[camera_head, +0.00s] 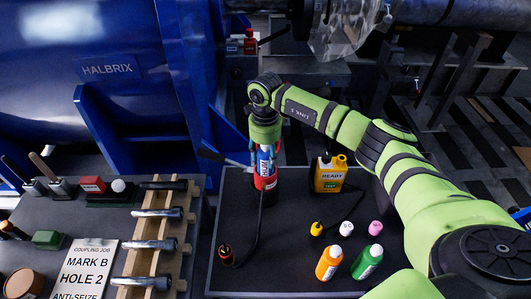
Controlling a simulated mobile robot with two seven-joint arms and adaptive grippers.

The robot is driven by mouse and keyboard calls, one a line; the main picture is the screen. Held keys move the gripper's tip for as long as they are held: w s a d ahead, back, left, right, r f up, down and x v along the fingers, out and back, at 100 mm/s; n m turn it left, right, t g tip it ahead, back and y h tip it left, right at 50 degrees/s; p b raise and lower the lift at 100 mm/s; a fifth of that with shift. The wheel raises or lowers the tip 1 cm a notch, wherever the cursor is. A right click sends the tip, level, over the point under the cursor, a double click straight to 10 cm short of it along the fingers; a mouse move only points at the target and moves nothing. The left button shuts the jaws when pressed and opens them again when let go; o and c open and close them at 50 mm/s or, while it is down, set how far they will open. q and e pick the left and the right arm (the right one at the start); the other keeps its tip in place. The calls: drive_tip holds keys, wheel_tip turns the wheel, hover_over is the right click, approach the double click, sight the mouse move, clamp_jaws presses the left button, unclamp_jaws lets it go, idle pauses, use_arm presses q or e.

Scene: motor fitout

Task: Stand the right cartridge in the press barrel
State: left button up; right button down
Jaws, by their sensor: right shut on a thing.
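My right gripper (265,147) reaches down from the end of the green arm and is shut on a cartridge (266,163) with a white, blue and red label. The cartridge is upright, its upper end hidden between the fingers. Directly below it is the press barrel (268,195), dark with a red upper part, standing on the dark tray. The cartridge's lower end meets the red part; I cannot tell how deep it sits inside. A black hose runs from the press to a red-and-black fitting (226,254). My left gripper is not in view.
A yellow jug (329,174) marked READY stands right of the press. At left, a wooden rack (150,235) holds large bolts beside a MARK B HOLE 2 card (84,268).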

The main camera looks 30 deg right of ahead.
sight(266, 163)
drive_tip(key=shift+f+b, duration=1.5)
drive_tip(key=shift+f, duration=0.45)
drive_tip(key=c, duration=0.5)
unclamp_jaws()
drive_tip(key=shift+c, duration=0.2)
wheel_tip(266, 163, up, 12)
